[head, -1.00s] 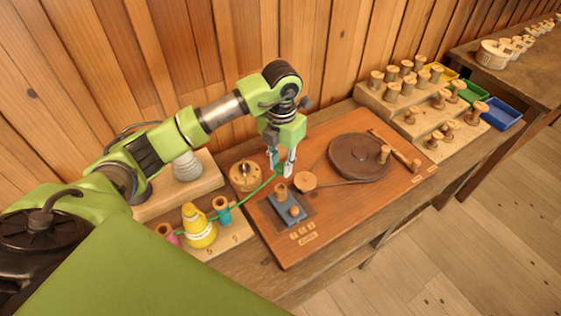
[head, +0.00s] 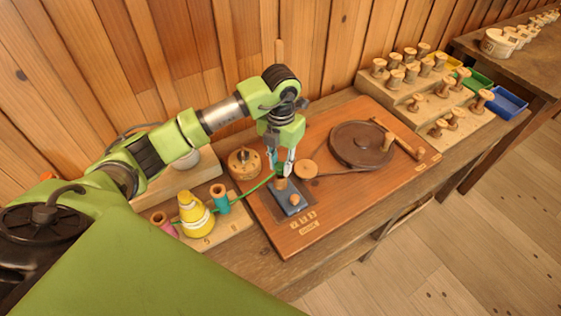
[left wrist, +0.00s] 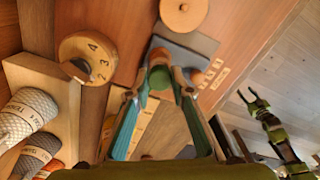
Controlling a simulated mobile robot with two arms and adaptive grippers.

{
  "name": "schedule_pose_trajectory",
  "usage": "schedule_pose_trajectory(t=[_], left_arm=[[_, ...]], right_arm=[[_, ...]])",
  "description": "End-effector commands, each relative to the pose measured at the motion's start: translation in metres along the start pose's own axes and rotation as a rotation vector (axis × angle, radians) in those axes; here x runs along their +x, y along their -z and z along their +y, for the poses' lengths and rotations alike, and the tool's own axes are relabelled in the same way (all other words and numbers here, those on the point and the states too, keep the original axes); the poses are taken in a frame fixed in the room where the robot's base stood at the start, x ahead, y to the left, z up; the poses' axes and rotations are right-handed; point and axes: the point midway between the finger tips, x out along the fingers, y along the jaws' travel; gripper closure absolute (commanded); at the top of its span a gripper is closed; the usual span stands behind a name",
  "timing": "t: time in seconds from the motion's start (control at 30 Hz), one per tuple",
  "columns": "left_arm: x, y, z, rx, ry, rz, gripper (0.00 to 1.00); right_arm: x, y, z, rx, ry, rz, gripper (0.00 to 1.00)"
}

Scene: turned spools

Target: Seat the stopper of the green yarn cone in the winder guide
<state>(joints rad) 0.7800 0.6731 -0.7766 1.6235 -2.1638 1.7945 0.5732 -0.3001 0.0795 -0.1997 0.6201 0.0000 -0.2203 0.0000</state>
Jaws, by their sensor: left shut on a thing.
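My left gripper (head: 281,170) is shut on a small green stopper, which shows between its fingertips in the left wrist view (left wrist: 160,77). A green yarn (head: 255,188) runs from it down left past the teal spool. The winder guide appears to be the blue-grey block (head: 291,208) with short wooden posts; it also shows in the left wrist view (left wrist: 190,42). The gripper is directly over the block's rear part; I cannot tell if the stopper touches it. The green yarn's cone is not clearly visible. My right gripper (left wrist: 258,104) is open and empty, off to the right.
A yellow cone (head: 192,212), a teal spool (head: 220,198) and a pink spool (head: 163,224) stand left of the board. A numbered dial (head: 244,161), a small wooden disc (head: 306,168) and a large brown wheel (head: 361,146) surround the guide. Stepped spool racks stand right.

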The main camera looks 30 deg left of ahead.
Motion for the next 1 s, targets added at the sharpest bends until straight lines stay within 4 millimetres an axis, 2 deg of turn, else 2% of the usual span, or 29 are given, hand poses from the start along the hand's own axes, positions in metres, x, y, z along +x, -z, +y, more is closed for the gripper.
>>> schedule_pose_trajectory(t=[0.37,0.97,1.0], left_arm=[[0.0,0.0,0.0,0.0,0.0,0.0,0.87],[0.023,0.0,0.0,0.0,-0.001,0.001,0.87],[0.022,0.0,0.0,0.0,0.0,0.0,0.74]], right_arm=[[0.0,0.0,0.0,0.0,0.0,0.0,0.6],[0.019,-0.002,-0.001,0.0,0.0,0.0,0.6],[0.018,-0.002,-0.001,0.0,0.0,0.0,0.6]])
